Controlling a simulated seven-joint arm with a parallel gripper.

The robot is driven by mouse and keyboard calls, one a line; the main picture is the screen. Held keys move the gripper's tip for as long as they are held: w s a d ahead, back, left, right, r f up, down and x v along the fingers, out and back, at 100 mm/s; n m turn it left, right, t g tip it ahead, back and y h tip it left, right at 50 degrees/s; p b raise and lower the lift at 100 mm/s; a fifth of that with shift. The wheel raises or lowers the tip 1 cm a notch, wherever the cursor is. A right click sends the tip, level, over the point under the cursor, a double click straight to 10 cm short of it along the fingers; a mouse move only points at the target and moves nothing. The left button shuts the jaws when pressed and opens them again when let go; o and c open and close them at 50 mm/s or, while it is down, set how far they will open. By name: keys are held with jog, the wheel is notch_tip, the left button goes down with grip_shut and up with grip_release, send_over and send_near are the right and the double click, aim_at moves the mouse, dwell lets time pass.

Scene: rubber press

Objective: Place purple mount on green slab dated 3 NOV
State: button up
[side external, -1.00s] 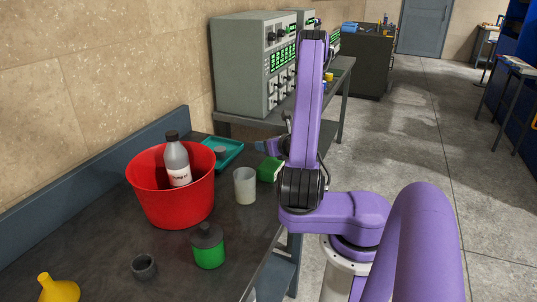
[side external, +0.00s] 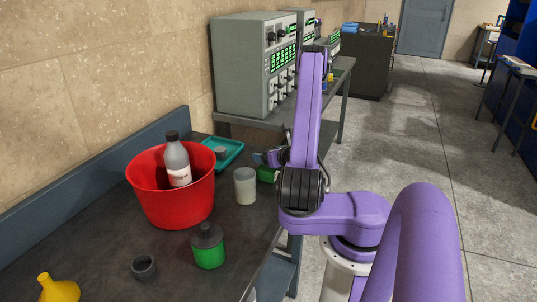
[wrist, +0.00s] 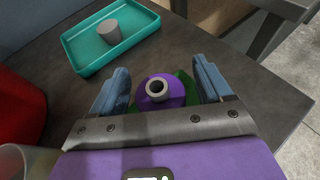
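The purple mount (wrist: 173,95), a round body with a grey ring-shaped neck on top, shows between my fingers in the wrist view. The green slab (wrist: 187,78) shows partly behind and beside it; whether the mount touches the slab is unclear. My gripper (wrist: 162,82) has its two blue-grey fingers spread, with a narrow gap visible on each side of the mount. In the side view my gripper (side external: 268,158) is low over the green slab (side external: 267,174), near the bench's right edge. The mount is not distinguishable there, and no date is readable.
A teal tray (side external: 232,160) holding a small grey cup (side external: 220,151) lies behind left. A translucent beaker (side external: 245,187) stands close in front of the slab. A red bucket (side external: 170,200) with a grey bottle (side external: 177,160) and a green jar (side external: 208,247) stand further left and nearer.

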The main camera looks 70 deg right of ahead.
jog(key=shift+r, duration=0.15)
jog(key=shift+s+a+r, duration=0.15)
jog(key=shift+s, duration=0.1)
jog(key=v, duration=0.7)
jog(key=shift+w, duration=0.1)
